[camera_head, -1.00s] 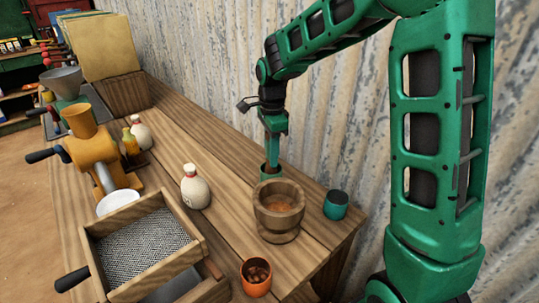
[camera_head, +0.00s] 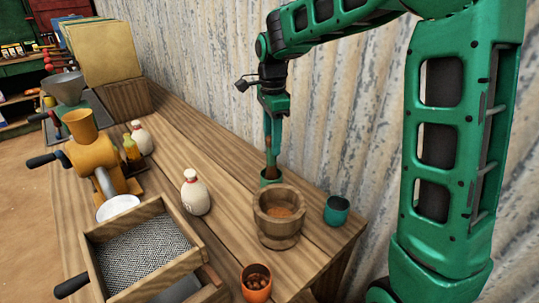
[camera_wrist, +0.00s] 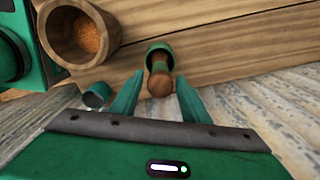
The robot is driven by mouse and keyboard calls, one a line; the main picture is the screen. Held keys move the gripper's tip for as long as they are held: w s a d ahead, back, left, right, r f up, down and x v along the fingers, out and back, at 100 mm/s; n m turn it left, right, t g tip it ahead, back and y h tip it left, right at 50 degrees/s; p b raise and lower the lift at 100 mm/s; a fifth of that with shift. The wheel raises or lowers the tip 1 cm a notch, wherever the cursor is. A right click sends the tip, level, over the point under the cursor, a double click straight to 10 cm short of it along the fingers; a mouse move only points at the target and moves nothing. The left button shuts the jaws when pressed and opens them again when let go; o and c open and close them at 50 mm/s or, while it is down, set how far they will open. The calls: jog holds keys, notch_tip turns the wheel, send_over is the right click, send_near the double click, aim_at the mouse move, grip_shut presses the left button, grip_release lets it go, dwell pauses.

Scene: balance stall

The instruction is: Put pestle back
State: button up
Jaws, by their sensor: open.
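The brown wooden pestle (camera_head: 270,158) stands in a green holder (camera_head: 268,181) behind the mortar, near the wall. In the wrist view the pestle (camera_wrist: 160,77) sticks out of the green holder (camera_wrist: 158,47), its rounded end towards the camera. My gripper (camera_head: 274,128) is open above the pestle, fingers pointing down. In the wrist view its two fingers (camera_wrist: 160,97) lie left and right of the pestle, with gaps on both sides. The wooden mortar (camera_head: 278,232), holding orange-brown powder, stands just in front of the holder; it also shows in the wrist view (camera_wrist: 113,27).
A teal cup (camera_head: 336,212) stands right of the mortar. An orange cup (camera_head: 256,293) with brown pieces is in front. A white bottle (camera_head: 195,197), a sieve box (camera_head: 180,266) and a yellow grinder (camera_head: 92,160) are to the left. The corrugated wall (camera_head: 215,70) rises close behind.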

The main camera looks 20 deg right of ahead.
notch_tip(320, 180, up, 5)
jog(key=shift+f, duration=0.1)
jog(key=shift+s+d, duration=0.25)
jog(key=shift+d, duration=0.1)
jog(key=s+d+f+n, duration=0.2)
jog(key=s+d+n, duration=0.2)
jog(key=s+d, duration=0.6)
jog(key=s+d+f+n, duration=0.1)
jog(key=s+d+n, duration=0.4)
jog(key=s, duration=0.9)
jog(key=s+d+f+n, duration=0.1)
jog(key=s+f, duration=0.3)
jog(key=s, duration=0.5)
jog(key=shift+s+f+n, duration=0.25)
jog(key=shift+s+n, duration=0.15)
jog(key=shift+n, duration=0.4)
jog(key=shift+d, duration=0.1)
